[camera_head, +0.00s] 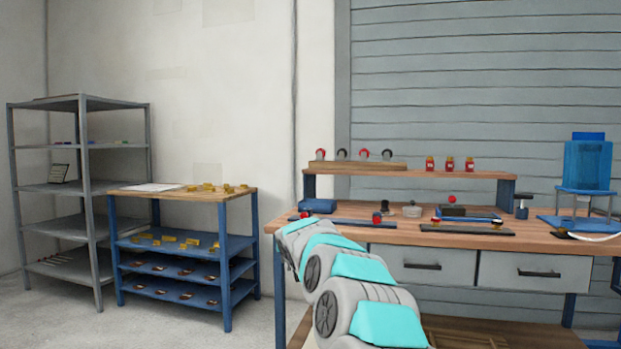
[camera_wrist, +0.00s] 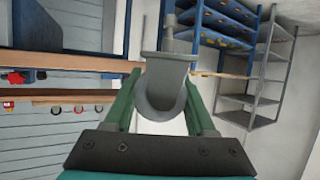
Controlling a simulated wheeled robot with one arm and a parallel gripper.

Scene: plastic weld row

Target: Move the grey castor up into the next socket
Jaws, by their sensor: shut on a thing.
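A grey castor (camera_wrist: 163,92) is held between the two green fingers of my gripper (camera_wrist: 161,82) in the wrist view. Its rounded wheel end lies toward the palm, and its flat plate and stem point away. It appears clear of any surface. In the head view my arm reaches toward the bench's left end, and the gripper and castor are hidden behind it. A wooden rail (camera_head: 356,166) on the raised shelf carries several castor-like pieces in a row, with red and dark wheels. I cannot make out an empty socket.
The wooden bench (camera_head: 480,231) holds a grey round piece (camera_head: 412,210), dark strips, a blue box (camera_head: 318,205) and a blue machine (camera_head: 588,165). Several red-topped pieces stand right of the rail. A blue rack (camera_head: 187,245) and grey shelving (camera_head: 92,200) stand at left, with floor between rack and bench.

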